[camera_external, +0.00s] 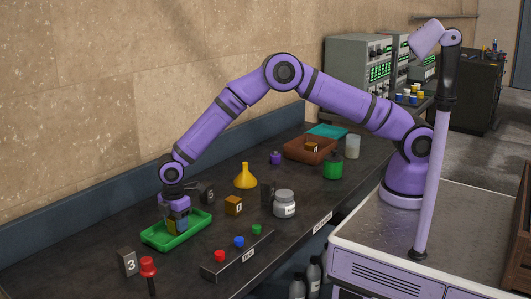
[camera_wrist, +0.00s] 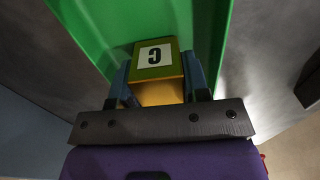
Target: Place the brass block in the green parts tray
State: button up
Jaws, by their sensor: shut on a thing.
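The brass block (camera_wrist: 158,92) is yellow-gold with a white label bearing a black mark. In the wrist view it sits between the two fingers of my gripper (camera_wrist: 160,78), which is shut on it. The green parts tray (camera_wrist: 108,28) fills the space behind the block there. In the external view my gripper (camera_external: 176,226) points down over the green tray (camera_external: 160,243), inside its outline. The fingers and wrist mostly hide the block there. I cannot tell whether the block touches the tray floor.
A brown tray (camera_external: 300,151) lies farther back.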

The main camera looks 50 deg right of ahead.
jog(key=shift+f, duration=0.1)
jog(key=o, duration=1.2)
notch_tip(320, 180, up, 12)
jog(key=shift+r, duration=0.2)
